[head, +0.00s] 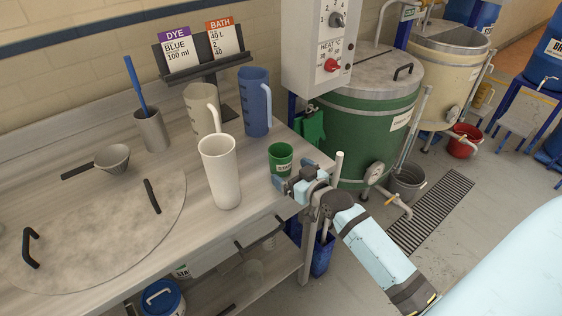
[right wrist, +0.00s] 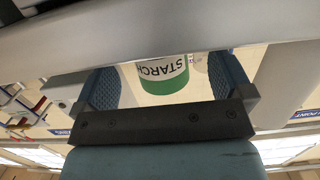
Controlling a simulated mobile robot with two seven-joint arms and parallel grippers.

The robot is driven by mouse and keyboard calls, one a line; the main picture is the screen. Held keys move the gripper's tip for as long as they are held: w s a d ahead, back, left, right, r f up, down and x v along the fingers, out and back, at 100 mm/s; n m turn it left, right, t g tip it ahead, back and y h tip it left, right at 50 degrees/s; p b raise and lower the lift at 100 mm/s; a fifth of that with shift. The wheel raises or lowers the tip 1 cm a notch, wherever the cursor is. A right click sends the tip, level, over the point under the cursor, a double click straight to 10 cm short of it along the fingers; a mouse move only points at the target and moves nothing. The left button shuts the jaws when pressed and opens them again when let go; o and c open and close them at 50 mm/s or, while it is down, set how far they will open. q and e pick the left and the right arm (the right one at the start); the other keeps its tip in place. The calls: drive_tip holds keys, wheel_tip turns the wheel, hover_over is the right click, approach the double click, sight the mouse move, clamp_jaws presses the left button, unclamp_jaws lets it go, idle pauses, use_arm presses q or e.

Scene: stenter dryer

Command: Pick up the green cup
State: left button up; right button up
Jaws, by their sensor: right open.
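The green cup (head: 281,160) stands upright on the grey bench near its right edge, with a white label facing the right side. My right gripper (head: 297,184) is open just in front of and to the right of the cup, at the bench edge. In the right wrist view the green cup (right wrist: 163,82), marked STARCH, shows upside down in the gap between my two blue-padded fingers. My left gripper is not in view.
A tall white cup (head: 220,175), a cream jug (head: 201,110) and a blue jug (head: 255,103) stand left of the green cup. A round lid (head: 95,225) lies on the bench. A control box (head: 316,45) and green vat (head: 365,125) stand behind and to the right.

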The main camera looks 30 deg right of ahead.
sight(288, 167)
drive_tip(key=w, duration=0.4)
drive_tip(key=shift+f, duration=0.1)
drive_tip(key=c, duration=1)
drive_tip(key=shift+c, duration=0.2)
